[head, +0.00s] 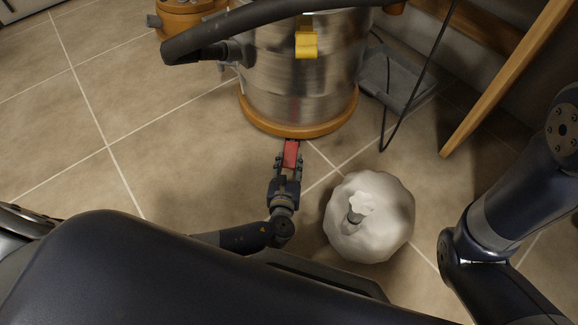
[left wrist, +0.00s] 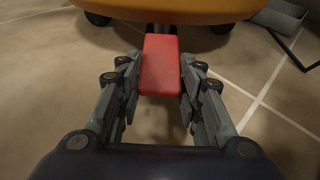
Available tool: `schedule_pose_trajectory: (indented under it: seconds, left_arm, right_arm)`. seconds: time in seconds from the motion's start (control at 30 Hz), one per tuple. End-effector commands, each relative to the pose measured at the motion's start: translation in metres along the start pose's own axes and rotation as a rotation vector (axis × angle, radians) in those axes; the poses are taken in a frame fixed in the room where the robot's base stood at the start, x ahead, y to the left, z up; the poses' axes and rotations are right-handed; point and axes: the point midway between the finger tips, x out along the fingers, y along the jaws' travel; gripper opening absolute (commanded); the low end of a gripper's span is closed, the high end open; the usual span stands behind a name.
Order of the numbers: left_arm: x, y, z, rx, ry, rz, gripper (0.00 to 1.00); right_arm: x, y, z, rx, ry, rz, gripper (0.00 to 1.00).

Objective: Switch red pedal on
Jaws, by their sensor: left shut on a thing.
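The red pedal (head: 291,153) sticks out from under the orange base rim of the steel vacuum canister (head: 300,80). My left gripper (head: 289,157) is low by the floor, with its fingers on both sides of the pedal, shut on it. In the left wrist view the pedal (left wrist: 160,66) lies between the fingers (left wrist: 160,80), joined to a dark stem below the orange rim. My right arm shows at the right of the head view, but its gripper is out of the picture.
A white lumpy bag (head: 370,225) stands on the tiles right of my left gripper. A black hose (head: 235,28) crosses the canister. A grey flat box (head: 395,80), a cable and a wooden leg (head: 505,80) are at the right. Tiles at left are clear.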

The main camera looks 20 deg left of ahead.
Motion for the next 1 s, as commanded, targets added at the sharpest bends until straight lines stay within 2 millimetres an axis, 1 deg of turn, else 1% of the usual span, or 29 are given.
schedule_pose_trajectory:
  seconds: [0.4,0.43,0.5,0.83,1.0]
  left_arm:
    - [0.0003,0.0000,-0.0002,0.000,-0.006,0.000,0.00]
    - [0.0004,0.0000,-0.0002,0.000,-0.006,0.000,0.41]
    - [0.0004,0.0000,-0.0002,0.000,-0.006,0.000,0.55]
    - [0.0002,0.0001,0.0002,0.000,-0.005,0.000,0.55]
    - [-0.0019,-0.0001,0.0088,-0.003,-0.006,0.000,0.55]
  right_arm:
    - [-0.0012,-0.0005,-0.0007,0.000,0.001,-0.001,0.00]
    - [-0.0012,-0.0005,-0.0007,0.000,0.001,-0.001,0.00]
    - [-0.0012,-0.0005,-0.0007,0.000,0.001,-0.001,0.00]
    - [-0.0021,0.0003,0.0012,0.000,-0.005,0.002,0.00]
    - [-0.0018,0.0002,0.0008,0.000,-0.003,0.001,0.00]
